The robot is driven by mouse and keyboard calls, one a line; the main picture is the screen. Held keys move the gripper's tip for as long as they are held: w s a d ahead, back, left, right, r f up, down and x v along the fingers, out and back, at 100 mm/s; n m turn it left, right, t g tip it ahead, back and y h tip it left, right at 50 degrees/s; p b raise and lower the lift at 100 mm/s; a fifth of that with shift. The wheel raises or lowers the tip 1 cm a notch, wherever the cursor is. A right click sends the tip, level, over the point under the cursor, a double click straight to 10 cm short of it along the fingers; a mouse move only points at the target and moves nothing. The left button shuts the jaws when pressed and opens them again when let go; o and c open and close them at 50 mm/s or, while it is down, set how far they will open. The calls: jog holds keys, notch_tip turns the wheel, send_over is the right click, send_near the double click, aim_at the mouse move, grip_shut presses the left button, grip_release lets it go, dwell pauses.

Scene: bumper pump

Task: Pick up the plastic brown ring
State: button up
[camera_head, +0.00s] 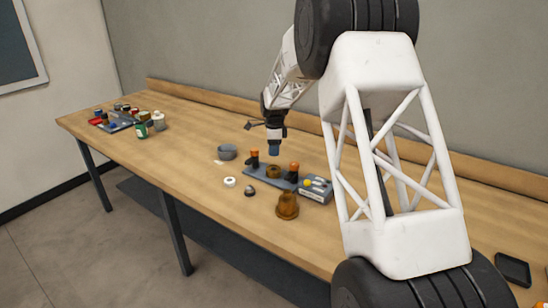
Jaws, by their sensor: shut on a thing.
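My gripper (274,143) hangs over the workbench, behind the blue-grey base plate, pointing down. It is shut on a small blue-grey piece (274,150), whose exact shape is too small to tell. A brown ring-like part (273,171) sits on the base plate (262,179), between two dark posts with orange tops, below my gripper and apart from it. A larger brown flanged part (287,207) stands on the bench in front of the plate. I cannot tell from this view which brown part is the plastic ring.
A grey bowl (227,152), a white ring (230,182) and a small dark round part (249,191) lie left of the plate. A grey box (316,190) with yellow bits adjoins its right. Bottles and a tray (117,126) stand far left.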

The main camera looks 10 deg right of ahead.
jog(key=shift+r, duration=1.4)
